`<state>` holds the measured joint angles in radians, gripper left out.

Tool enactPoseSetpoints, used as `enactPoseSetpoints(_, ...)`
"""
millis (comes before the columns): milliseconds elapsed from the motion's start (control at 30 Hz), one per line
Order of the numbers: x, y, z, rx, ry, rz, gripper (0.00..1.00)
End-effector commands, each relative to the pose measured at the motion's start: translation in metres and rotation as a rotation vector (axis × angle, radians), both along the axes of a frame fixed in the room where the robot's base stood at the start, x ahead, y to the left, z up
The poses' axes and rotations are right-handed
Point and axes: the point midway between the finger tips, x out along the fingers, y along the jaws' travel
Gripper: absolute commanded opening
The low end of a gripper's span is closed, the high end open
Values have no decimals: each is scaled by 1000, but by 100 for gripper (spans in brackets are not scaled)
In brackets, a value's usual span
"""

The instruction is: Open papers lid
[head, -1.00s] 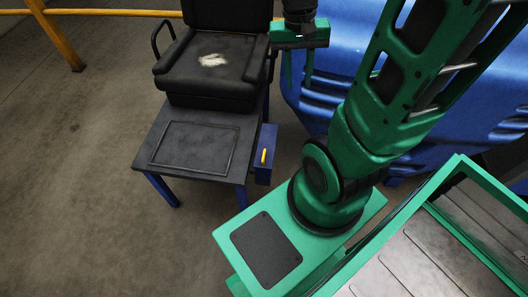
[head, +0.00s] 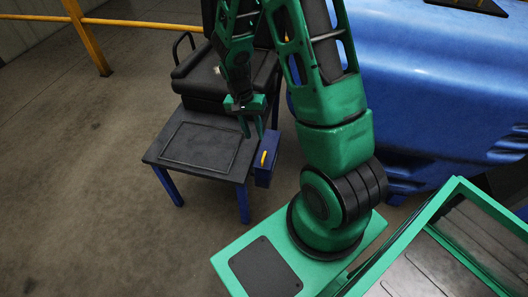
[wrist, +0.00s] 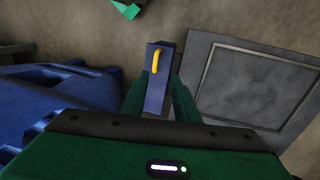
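A blue box (head: 263,175) with a yellow handle (head: 264,158) is fixed at the right side of a dark table (head: 218,128). No papers show and no lid is labelled, so I cannot tell for sure whether this box is the papers container. My gripper (head: 252,130) is open and empty, pointing down above the table's right edge, close to the box. In the wrist view, the box (wrist: 155,95) appears between the two finger lines, with its yellow handle (wrist: 157,60) beyond the fingertips. The gripper looks apart from the handle.
A black padded case or seat (head: 205,85) stands at the table's back, partly hidden by my arm. A large blue ribbed body (head: 430,100) fills the right. A yellow rail (head: 85,40) stands at the back left. The floor left of the table is clear.

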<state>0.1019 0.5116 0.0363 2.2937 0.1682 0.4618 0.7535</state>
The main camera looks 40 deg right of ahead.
Motion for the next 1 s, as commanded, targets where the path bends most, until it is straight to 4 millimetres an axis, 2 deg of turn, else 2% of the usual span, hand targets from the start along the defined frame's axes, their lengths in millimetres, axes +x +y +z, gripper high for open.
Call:
enactPoseSetpoints(200, -8, -17, -24, 1, 4, -25, 28)
enactPoseSetpoints(600, -19, -29, -84, 0, 4, -31, 28)
enactPoseSetpoints(800, -21, -31, -100, 0, 2, -30, 28)
enactPoseSetpoints(1000, -22, -31, -103, 0, 1, -30, 28)
